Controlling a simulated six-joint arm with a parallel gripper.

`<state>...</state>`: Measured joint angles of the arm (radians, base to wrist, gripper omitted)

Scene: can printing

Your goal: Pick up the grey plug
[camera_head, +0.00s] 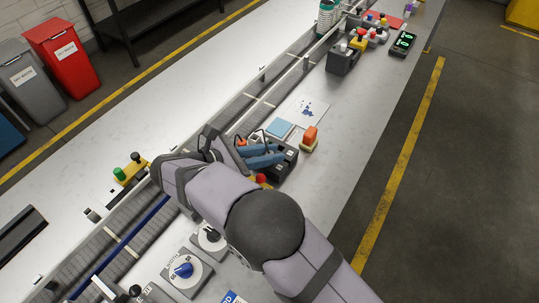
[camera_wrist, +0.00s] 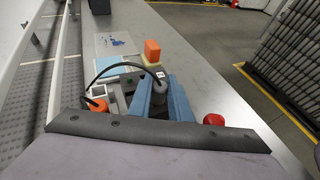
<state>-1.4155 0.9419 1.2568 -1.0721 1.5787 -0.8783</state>
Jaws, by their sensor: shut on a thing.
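In the wrist view, my gripper (camera_wrist: 168,98) has blue fingers shut on the grey plug (camera_wrist: 159,86). A black cable arches left from the plug's side to an orange plug (camera_wrist: 97,105). The fingers hide much of the grey plug, and I cannot tell whether it is seated in or clear of the dark socket block (camera_wrist: 127,92) beside it. In the head view, the gripper (camera_head: 264,156) lies over the socket block (camera_head: 285,168), and the grey plug cannot be made out.
An orange switch (camera_wrist: 152,50) on a yellow base stands beyond the block. A red button (camera_wrist: 213,119) is to the right of the fingers. A conveyor (camera_head: 255,108) runs along the left. The table's right side is mostly clear.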

